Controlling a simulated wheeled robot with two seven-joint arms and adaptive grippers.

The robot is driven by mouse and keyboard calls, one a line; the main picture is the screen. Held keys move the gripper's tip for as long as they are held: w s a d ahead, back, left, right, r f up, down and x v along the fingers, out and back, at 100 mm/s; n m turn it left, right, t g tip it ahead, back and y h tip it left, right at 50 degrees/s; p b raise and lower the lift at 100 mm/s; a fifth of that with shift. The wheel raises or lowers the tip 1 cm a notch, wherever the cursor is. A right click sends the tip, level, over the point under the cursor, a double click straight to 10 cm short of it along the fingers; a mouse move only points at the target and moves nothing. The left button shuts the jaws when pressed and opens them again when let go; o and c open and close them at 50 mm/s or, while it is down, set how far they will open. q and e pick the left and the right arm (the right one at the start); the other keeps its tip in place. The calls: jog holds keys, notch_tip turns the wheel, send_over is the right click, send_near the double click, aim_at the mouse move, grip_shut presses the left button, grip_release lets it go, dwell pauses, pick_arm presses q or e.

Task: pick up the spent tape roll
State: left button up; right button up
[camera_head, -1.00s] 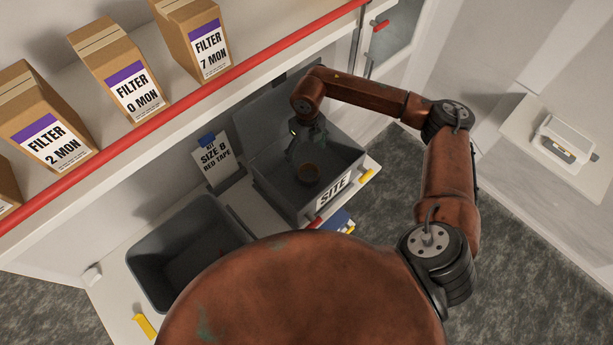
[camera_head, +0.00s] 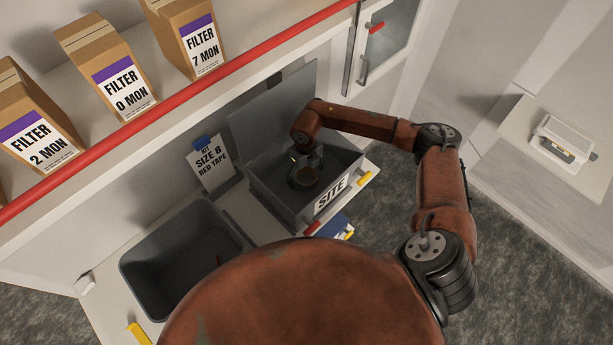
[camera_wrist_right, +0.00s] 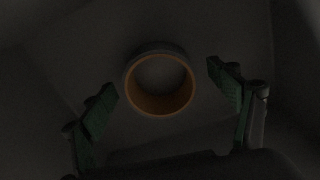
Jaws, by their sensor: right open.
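The tape roll (camera_head: 305,177), a brown ring, lies flat inside the grey box marked SITE (camera_head: 272,191). In the right wrist view the roll (camera_wrist_right: 161,108) shows an orange-brown inner wall and lies between and a little beyond my fingertips. My right gripper (camera_wrist_right: 160,80) is open, with green-padded fingers on either side of the roll and apart from it. In the head view my right gripper (camera_head: 303,163) reaches down into the box, partly hidden by my wrist. My left gripper is not in view.

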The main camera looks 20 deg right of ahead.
jog(key=shift+f, duration=0.5)
jog(key=shift+c, duration=0.4)
jog(key=c, duration=1)
jog(key=shift+r, duration=0.1)
